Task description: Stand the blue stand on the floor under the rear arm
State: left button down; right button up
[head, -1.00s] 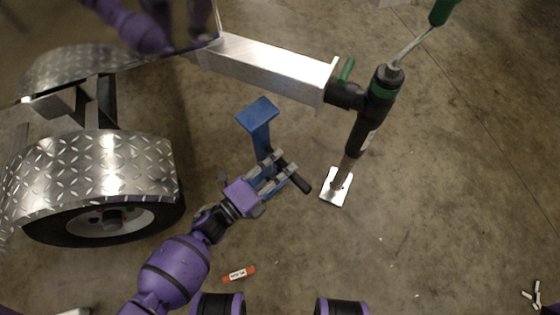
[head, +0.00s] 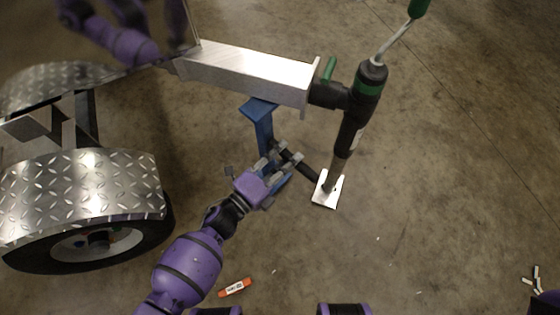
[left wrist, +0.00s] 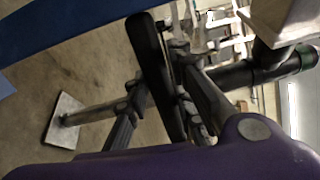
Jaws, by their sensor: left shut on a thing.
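The blue stand (head: 264,128) has a flat top plate and a post. Its plate is at the lower edge of the aluminium rear arm (head: 245,72) in the head view, seemingly partly behind it. My left gripper (head: 279,160) is shut on the stand, around its lower part with a black bar. The left wrist view shows the black bar (left wrist: 155,75) between the fingers and a blue part (left wrist: 85,22) across the top left. The stand's foot is hidden behind the gripper, so I cannot tell whether it touches the floor. My right gripper is not in view.
A black jack (head: 352,125) with a green crank handle hangs at the rear arm's end, its white foot plate (head: 328,190) close right of my gripper. A wheel under a diamond-plate fender (head: 85,190) is at left. An orange object (head: 236,288) lies on the floor. Floor at right is mostly clear.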

pick_arm(q)
jog(key=shift+w+d+r, duration=0.35)
jog(key=shift+w+d, duration=0.3)
jog(key=shift+w, duration=0.05)
jog(key=shift+w+d+f+b, duration=0.1)
jog(key=shift+f+b, duration=0.1)
jog(key=shift+b, duration=0.2)
jog(key=shift+f+b, duration=0.3)
jog(key=shift+f, duration=0.1)
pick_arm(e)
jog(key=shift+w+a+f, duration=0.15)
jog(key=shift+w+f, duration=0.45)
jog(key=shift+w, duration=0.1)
pick_arm(q)
jog(key=c, duration=1.9)
grip_release()
jog(key=shift+a+f, duration=0.2)
jog(key=shift+f, duration=0.2)
jog(key=o, duration=0.4)
jog(key=shift+s, duration=0.2)
jog(key=shift+c, duration=0.2)
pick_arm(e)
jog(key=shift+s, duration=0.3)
